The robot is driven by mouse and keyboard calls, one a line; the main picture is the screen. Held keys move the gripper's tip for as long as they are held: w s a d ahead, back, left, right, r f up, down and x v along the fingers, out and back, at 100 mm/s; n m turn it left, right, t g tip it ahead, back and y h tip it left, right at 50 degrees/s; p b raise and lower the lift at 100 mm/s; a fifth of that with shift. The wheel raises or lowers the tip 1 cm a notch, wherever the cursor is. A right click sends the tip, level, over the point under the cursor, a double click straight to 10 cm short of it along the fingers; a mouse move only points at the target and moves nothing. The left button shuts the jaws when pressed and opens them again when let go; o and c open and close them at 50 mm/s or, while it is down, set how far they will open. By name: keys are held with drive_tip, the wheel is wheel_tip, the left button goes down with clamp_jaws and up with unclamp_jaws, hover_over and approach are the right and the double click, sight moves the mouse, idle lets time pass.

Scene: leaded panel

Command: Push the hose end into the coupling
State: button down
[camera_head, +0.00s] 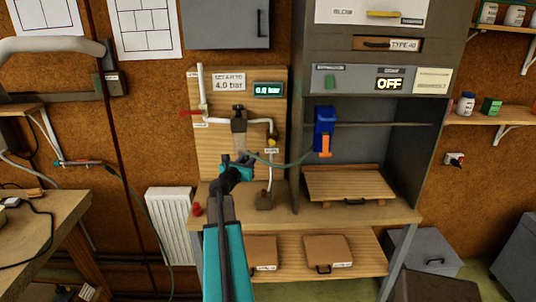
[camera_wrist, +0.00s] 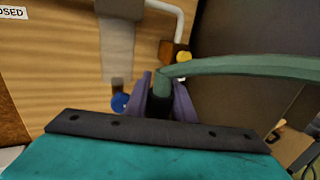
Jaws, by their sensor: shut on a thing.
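My gripper (camera_head: 246,161) is in front of the wooden panel, low and right of its middle. In the wrist view, its purple fingers (camera_wrist: 163,103) are shut on the dark end of the green hose (camera_wrist: 245,66). In the head view the hose (camera_head: 290,163) runs right from the gripper toward a blue and orange tool (camera_head: 324,130). A yellow fitting (camera_wrist: 182,61) on the white pipe shows just above and right of the fingers, behind the hose. I cannot tell if it is the coupling, or whether the hose end touches anything; its tip is hidden.
The panel (camera_head: 265,105) carries a grey filter unit (camera_head: 239,118), a red lever (camera_head: 190,113) and a display (camera_head: 268,89) reading about 0.0 bar. A blue knob (camera_wrist: 120,103) is left of the fingers. A grey cabinet (camera_head: 297,190) stands close on the right.

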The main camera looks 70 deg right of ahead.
drive_tip(key=s+d, duration=0.3)
drive_tip(key=s, duration=0.3)
drive_tip(key=shift+d+r+m+g, duration=0.3)
drive_tip(key=shift+r+g, duration=0.05)
drive_tip(key=shift+g, duration=0.05)
drive_tip(key=shift+s+a+f, duration=0.1)
drive_tip(key=shift+f+b, duration=2.65)
drive_tip(key=shift+f, duration=0.2)
drive_tip(key=shift+f+b, duration=2.05)
drive_tip(key=shift+b, duration=0.15)
idle(1.0)
drive_tip(key=c, duration=1.4)
unclamp_jaws()
drive_tip(key=shift+a, duration=0.15)
